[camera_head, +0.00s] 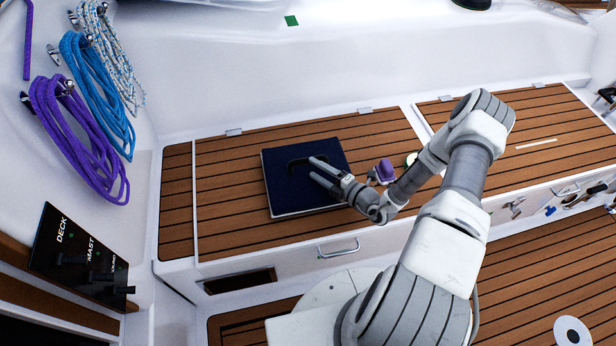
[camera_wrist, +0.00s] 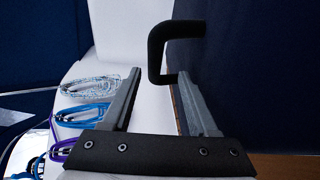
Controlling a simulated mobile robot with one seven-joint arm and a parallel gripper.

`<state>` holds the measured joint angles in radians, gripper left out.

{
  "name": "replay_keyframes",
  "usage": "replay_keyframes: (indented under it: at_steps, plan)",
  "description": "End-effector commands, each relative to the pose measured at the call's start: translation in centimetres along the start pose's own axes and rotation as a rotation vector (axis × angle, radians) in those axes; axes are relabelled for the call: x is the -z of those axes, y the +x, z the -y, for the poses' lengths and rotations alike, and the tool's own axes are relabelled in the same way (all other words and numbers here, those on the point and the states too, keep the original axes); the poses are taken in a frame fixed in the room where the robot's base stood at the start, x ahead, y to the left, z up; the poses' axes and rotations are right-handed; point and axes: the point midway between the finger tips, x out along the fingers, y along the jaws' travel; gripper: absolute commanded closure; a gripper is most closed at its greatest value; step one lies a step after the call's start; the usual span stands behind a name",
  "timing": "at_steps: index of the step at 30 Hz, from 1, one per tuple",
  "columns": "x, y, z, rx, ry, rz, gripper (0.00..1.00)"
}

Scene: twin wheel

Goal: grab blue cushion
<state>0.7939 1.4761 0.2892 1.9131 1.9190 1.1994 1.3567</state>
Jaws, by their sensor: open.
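The blue cushion (camera_head: 287,193) is a dark navy square pad lying on the wooden bench seat. A black handle (camera_head: 300,162) stands up on it. My gripper (camera_head: 318,168) is over the cushion with its fingers apart, close to the handle. In the wrist view the cushion (camera_wrist: 262,90) fills the right side, with its black handle (camera_wrist: 155,50) sticking out just beyond the fingers. My gripper (camera_wrist: 158,88) is open there, and nothing is held between the fingers. Whether a finger touches the handle I cannot tell.
The slatted wooden bench (camera_head: 228,180) has free room left of the cushion. A small purple object (camera_head: 386,169) is on the bench close to my forearm. Coiled purple rope (camera_head: 75,140) and blue rope (camera_head: 98,95) hang at the left. A black panel (camera_head: 80,258) is at lower left.

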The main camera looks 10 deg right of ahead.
Motion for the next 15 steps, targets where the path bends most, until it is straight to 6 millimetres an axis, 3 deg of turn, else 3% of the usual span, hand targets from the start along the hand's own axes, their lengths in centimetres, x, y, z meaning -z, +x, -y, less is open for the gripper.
replay_keyframes:
  at_steps: [15]
  plan:
    - [0.3,5.5,-0.7,0.000,-0.002,-0.001,0.41]
